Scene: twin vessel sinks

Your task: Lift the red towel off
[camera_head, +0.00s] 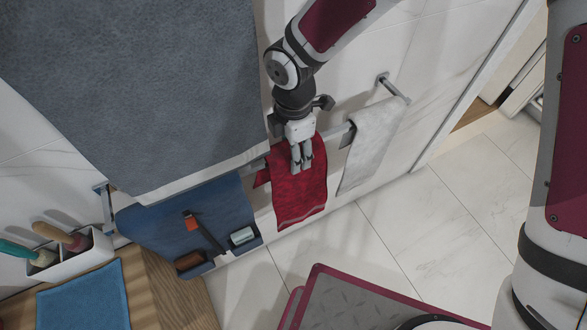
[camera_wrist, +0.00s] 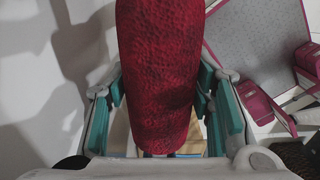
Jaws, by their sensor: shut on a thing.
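The red towel (camera_head: 300,190) hangs over a wall rail between a blue cloth and a white towel in the head view. My gripper (camera_head: 301,160) is at its upper part, near the rail, with the fingers pointing down. In the wrist view the red towel (camera_wrist: 158,70) fills the middle, between the teal-padded fingers of my gripper (camera_wrist: 165,110). The gripper is shut on the towel. Whether the towel still touches the rail behind the gripper is hidden.
A white towel (camera_head: 370,140) hangs on the rail at the right. A blue hanging organizer (camera_head: 165,232) with small items is at the left, below a large grey towel (camera_head: 130,80). A white holder (camera_head: 75,262) with brushes stands at lower left. Tiled floor (camera_head: 430,215) lies below.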

